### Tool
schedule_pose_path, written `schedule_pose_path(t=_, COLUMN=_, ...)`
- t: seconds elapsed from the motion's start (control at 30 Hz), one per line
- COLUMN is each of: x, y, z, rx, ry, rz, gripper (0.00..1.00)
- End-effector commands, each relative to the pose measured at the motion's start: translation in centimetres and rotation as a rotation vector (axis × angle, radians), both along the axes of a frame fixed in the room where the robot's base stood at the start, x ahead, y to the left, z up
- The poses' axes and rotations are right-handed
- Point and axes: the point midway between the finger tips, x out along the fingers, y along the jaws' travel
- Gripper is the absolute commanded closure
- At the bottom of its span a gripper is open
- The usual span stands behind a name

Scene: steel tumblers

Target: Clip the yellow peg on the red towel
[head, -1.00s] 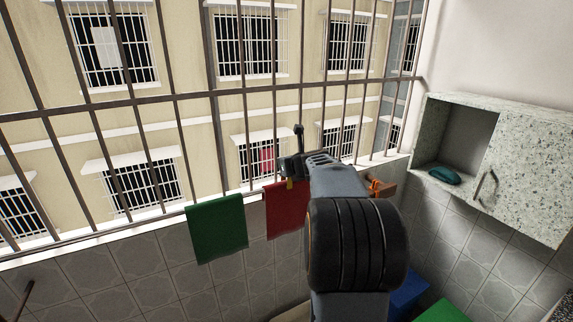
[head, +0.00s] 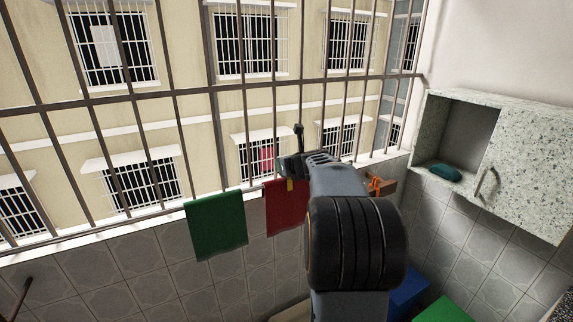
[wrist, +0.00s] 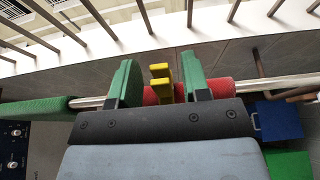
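The red towel (head: 287,210) hangs over a rod below the window, partly hidden behind my arm. It also shows in the wrist view (wrist: 222,88). The yellow peg (wrist: 161,84) stands at the towel's top on the rod, between my fingers; in the head view it shows as a small yellow patch (head: 290,184) at the towel's top edge. My gripper (wrist: 160,82) has green finger pads set wide apart, with a gap on each side of the peg. How deep the peg sits over the cloth is hidden.
A green towel (head: 217,225) hangs left of the red one. The metal rod (wrist: 264,83) continues to the right. Orange pegs (head: 376,185) sit right of my arm. Window bars (head: 214,120) rise just behind. A wall cabinet (head: 520,165) stands right, with blue and green boxes (head: 408,290) below.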

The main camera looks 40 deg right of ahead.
Motion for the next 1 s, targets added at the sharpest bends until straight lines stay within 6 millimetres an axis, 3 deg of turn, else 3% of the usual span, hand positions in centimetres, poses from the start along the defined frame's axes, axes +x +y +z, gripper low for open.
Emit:
schedule_pose_path(t=0.27, x=0.0, y=0.0, z=0.0, rx=0.0, ry=0.0, rz=0.0, gripper=0.52)
schedule_pose_path(t=0.43, x=-1.2, y=0.1, z=0.6, rx=-0.001, ry=-0.002, rz=0.0, gripper=0.52)
schedule_pose_path(t=1.0, x=-10.8, y=1.4, z=4.6, rx=-0.001, ry=-0.002, rz=-0.003, gripper=0.52)
